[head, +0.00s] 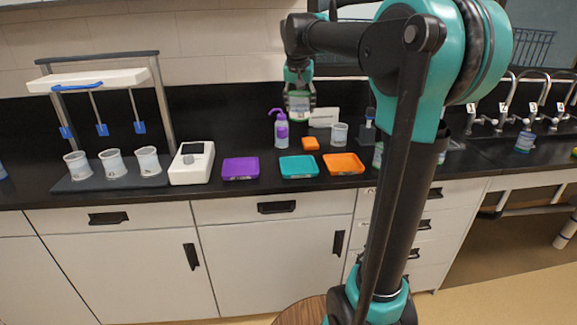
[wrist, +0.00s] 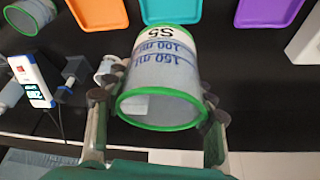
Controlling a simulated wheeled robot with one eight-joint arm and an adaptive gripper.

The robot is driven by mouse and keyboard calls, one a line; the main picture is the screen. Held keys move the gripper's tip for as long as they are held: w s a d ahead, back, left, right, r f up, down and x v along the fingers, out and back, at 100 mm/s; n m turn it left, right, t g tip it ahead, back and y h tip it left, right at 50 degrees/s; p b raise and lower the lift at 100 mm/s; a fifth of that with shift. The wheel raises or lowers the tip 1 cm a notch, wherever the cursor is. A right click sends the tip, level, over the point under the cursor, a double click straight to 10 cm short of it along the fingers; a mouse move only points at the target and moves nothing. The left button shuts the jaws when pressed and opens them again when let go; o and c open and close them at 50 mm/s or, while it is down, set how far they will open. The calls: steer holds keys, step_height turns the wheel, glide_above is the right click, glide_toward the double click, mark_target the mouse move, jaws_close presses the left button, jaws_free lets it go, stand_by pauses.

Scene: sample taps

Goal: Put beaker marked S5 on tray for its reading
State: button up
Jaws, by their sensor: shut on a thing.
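The beaker marked S5 (wrist: 160,85) is clear with a green rim and dark volume marks. My gripper (wrist: 160,112) is shut on it, one finger on each side, in the wrist view. In the head view my gripper (head: 299,108) is above the back of the black counter, behind the trays, and the beaker there is small and partly hidden. The purple tray (head: 240,168), teal tray (head: 299,167) and orange tray (head: 343,164) stand in a row near the counter's front edge and look empty. They also show at the top of the wrist view, the teal one (wrist: 172,10) beyond the beaker.
A purple-topped bottle (head: 281,130), a small orange block (head: 310,143), a white card (head: 323,117) and a whitish beaker (head: 339,133) stand near my gripper. A white device (head: 192,163) and a rack with three beakers (head: 112,163) are left. Taps (head: 532,107) are right.

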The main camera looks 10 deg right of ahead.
step_height(320, 180, down, 19)
steer(key=shift+f, duration=0.2)
stand_by(0.4)
steer(key=shift+f, duration=0.1)
steer(key=o, duration=1.2)
steer(key=v, duration=1.2)
steer(key=s+d+f+n, duration=0.1)
steer(key=s+f, duration=0.6)
steer(key=s, duration=0.2)
steer(key=s+d+f+n+y, duration=0.1)
steer(key=s+d+f, duration=0.1)
steer(key=s+f, duration=0.6)
steer(key=s+d+f+n, duration=0.1)
steer(key=s+d+f, duration=0.1)
steer(key=s+f, duration=0.6)
steer(key=shift+s+f+n, duration=0.1)
steer(key=shift+s+n, duration=0.2)
steer(key=shift+s, duration=0.85)
